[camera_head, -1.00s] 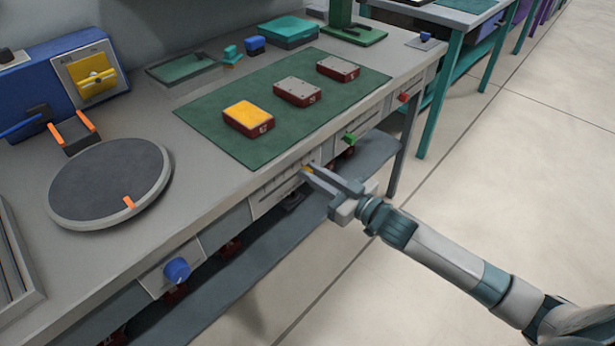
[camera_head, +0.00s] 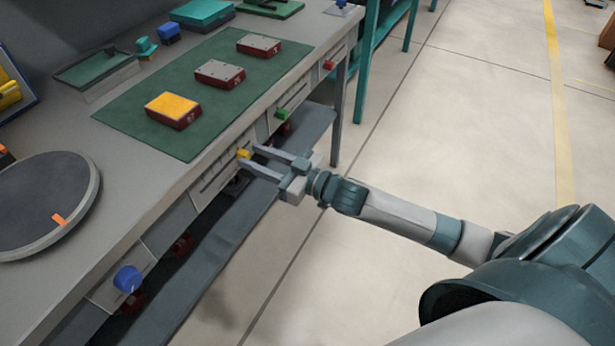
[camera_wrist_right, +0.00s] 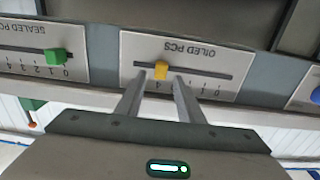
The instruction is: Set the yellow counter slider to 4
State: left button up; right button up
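The yellow slider (camera_head: 243,153) sits on the counter panel (camera_head: 211,172) on the bench front. In the right wrist view the slider (camera_wrist_right: 161,70) stands in the slot of the panel marked "OILED PCS", which appears upside down. A digit that looks like 4 shows just below it; fingers hide some other digits. My right gripper (camera_head: 247,156) is open, with its fingertips on either side of the slider. In the wrist view gaps show between the slider and both fingers (camera_wrist_right: 159,80). My left gripper is not in view.
A green slider (camera_head: 281,114) on the "SEALED PCS" panel and a blue knob (camera_head: 127,279) are on the same bench front. Several red-sided blocks lie on a green mat (camera_head: 130,105) above. A shelf (camera_head: 300,135) runs below.

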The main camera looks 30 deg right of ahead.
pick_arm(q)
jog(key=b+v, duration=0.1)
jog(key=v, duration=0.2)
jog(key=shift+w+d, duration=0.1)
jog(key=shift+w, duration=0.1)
pick_arm(e)
jog(key=v, duration=1.5)
jog(key=shift+s, duration=0.2)
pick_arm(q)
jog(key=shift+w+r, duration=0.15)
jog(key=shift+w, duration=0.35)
